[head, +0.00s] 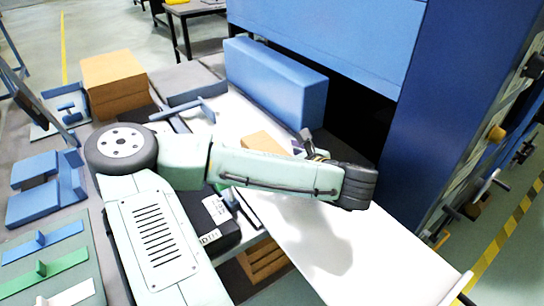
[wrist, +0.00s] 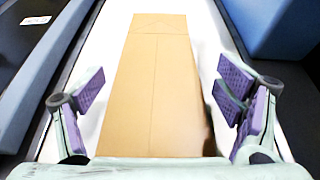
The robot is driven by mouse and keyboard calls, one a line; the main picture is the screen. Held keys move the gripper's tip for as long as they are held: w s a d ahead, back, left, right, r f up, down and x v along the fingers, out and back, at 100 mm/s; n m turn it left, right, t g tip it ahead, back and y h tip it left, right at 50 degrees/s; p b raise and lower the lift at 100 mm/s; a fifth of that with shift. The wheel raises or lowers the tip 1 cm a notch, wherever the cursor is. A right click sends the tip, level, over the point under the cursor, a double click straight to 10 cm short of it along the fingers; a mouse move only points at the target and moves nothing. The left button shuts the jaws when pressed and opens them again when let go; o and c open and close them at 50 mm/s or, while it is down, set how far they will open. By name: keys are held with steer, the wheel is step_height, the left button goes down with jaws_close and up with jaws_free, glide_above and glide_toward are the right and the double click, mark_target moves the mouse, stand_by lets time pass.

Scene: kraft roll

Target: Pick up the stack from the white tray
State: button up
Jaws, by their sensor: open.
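The stack is a brown, flat-topped kraft piece (wrist: 158,85) lying lengthwise on the white tray (wrist: 207,30) in the wrist view. In the head view only a bit of the stack (head: 262,142) shows behind my arm, and the long white tray (head: 370,255) runs toward the lower right. My gripper (wrist: 160,92) is open, its purple pads on either side of the stack with a gap at each side. In the head view my gripper (head: 308,147) is mostly hidden by my own wrist. The near end of the stack is cut off by the gripper body.
A blue block (head: 275,82) stands along the tray's far side, beside a large blue machine (head: 465,100). A cardboard box (head: 113,82) and a grey block (head: 187,83) are at the back left. Blue holders (head: 45,200) and a black case (head: 215,220) lie nearer.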

steer(key=shift+x, duration=0.9)
steer(key=shift+c, duration=0.2)
steer(key=shift+r, duration=0.1)
steer(key=c, duration=1.4)
steer(key=shift+c, duration=0.2)
steer(key=shift+r, duration=0.15)
